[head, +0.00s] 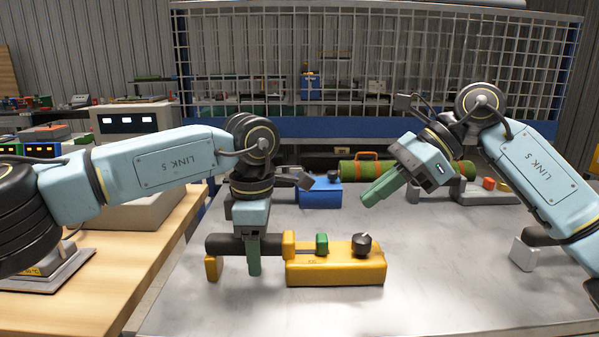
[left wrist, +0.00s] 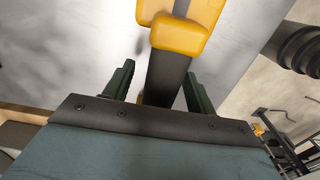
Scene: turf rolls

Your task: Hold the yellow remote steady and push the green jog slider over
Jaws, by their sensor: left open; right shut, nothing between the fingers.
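The yellow remote (head: 335,272) lies on the grey table, its dark handle (head: 217,243) pointing left. The green jog slider (head: 322,243) stands on its top, between a raised yellow block on the left and a black knob (head: 362,245) on the right. My left gripper (head: 250,258) points down over the handle. In the left wrist view my left gripper (left wrist: 159,70) is open, one finger on each side of the handle (left wrist: 165,78), with gaps visible. My right gripper (head: 368,198) is shut and empty, tilted down-left, above and behind the remote, apart from the slider.
A blue box (head: 320,194) with a dark knob stands behind the remote. A green turf roll (head: 366,171) lies at the back. A white device (head: 487,194) with a red-orange part is at the back right, and a white block (head: 524,254) at the right. The front right of the table is clear.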

